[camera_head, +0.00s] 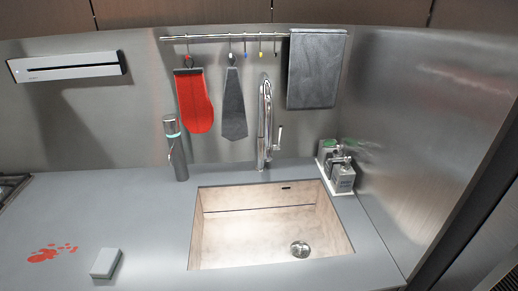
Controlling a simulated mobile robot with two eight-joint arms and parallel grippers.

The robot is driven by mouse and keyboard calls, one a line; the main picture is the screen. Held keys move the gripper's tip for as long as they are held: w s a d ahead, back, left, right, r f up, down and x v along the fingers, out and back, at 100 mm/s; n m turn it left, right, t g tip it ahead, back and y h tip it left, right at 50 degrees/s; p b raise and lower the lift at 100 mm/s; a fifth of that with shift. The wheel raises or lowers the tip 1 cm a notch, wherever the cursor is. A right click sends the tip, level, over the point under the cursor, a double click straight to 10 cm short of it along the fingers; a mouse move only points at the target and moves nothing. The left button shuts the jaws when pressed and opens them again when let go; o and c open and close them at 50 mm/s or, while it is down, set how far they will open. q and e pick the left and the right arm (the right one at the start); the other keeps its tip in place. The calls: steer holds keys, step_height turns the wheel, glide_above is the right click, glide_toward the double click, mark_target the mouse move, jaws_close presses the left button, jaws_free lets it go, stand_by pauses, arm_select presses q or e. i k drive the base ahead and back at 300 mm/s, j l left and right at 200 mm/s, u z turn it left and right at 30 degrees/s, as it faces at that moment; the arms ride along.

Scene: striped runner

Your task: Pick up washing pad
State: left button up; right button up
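The washing pad (105,263) looks like a small pale grey-white block. It lies flat on the grey counter (140,215) at the lower left, left of the sink and just right of a red stain (48,253). Nothing touches the pad or covers it. Neither of my grippers is in the head view.
The sink (250,235) is empty, with a tall tap (264,125) behind it. A cylindrical dispenser (176,150) stands behind the counter's middle. Bottles (342,175) sit on a tray at right. A red mitt (195,100) and cloths hang from a rail.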

mark_target(106, 264)
steer(key=u, duration=1.25)
steer(key=i+j, duration=0.15)
steer(key=j, duration=0.25)
steer(key=i+j, duration=0.15)
steer(key=j, duration=0.25)
steer(key=i+j, duration=0.1)
steer(key=j, duration=0.3)
steer(key=i+j, duration=0.15)
steer(key=j, duration=0.25)
steer(key=z, duration=0.5)
steer(key=j+z, duration=0.15)
steer(key=z, duration=0.8)
steer(key=j+z, duration=0.15)
steer(key=z, duration=0.35)
